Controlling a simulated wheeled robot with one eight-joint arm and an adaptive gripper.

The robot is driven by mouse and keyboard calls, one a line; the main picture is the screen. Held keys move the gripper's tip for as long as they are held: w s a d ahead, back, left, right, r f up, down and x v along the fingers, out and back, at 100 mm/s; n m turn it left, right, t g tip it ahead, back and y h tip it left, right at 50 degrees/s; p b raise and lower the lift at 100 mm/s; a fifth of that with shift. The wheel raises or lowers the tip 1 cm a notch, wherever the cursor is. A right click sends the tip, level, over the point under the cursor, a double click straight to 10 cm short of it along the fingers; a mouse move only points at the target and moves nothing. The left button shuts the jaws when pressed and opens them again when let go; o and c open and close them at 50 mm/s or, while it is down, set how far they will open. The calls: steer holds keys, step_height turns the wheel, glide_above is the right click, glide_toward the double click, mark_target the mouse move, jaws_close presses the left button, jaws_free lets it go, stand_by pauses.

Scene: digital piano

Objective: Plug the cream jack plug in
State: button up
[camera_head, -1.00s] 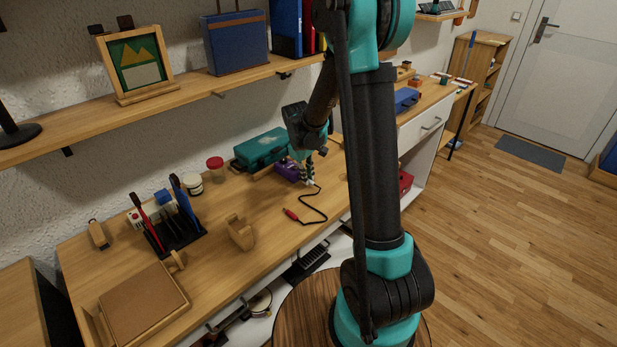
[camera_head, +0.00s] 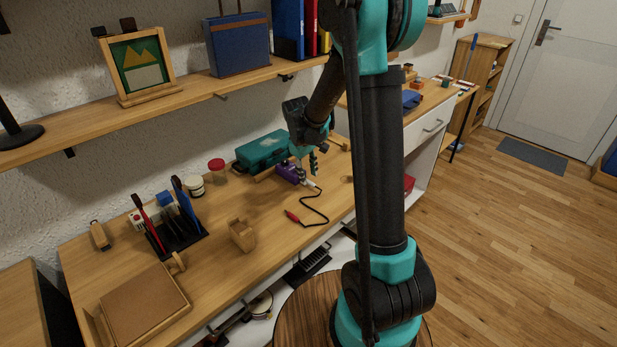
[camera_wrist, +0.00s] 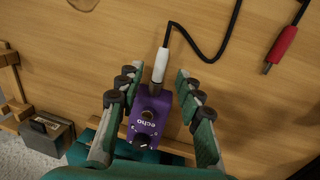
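The cream jack plug (camera_wrist: 162,62) lies in line with the purple echo pedal (camera_wrist: 147,122). Its grey metal front end meets the pedal's edge in the wrist view; how deep it sits cannot be seen. A black cable leaves its rear. My gripper (camera_wrist: 148,85) is open, with its fingers apart on either side of the plug's front end and the pedal, holding nothing. In the head view, my gripper (camera_head: 306,164) is above the pedal (camera_head: 288,172), and the plug (camera_head: 314,187) shows just in front of it.
The cable ends in a red plug (camera_head: 292,216) lying loose on the wooden desk (camera_head: 262,190). A teal case (camera_head: 262,150) stands behind the pedal.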

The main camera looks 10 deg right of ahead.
steer(key=shift+s+a+r, duration=0.1)
steer(key=shift+a+r, duration=0.05)
steer(key=shift+r, duration=1.25)
step_height(320, 180, up, 12)
steer(key=s+a+f, duration=0.1)
steer(key=a, duration=0.1)
steer(key=s+d+f+m+t, duration=0.1)
steer(key=s+d+f+m, duration=0.1)
steer(key=s, duration=0.5)
steer(key=s+d+f+m+t+y, duration=0.1)
steer(key=s+d+f+m, duration=0.2)
steer(key=s+f, duration=0.3)
steer(key=s+d+f+m+t, duration=0.1)
steer(key=s+d+f, duration=0.3)
steer(key=s, duration=0.6)
steer(key=shift+m+y, duration=0.3)
steer(key=shift+m, duration=0.5)
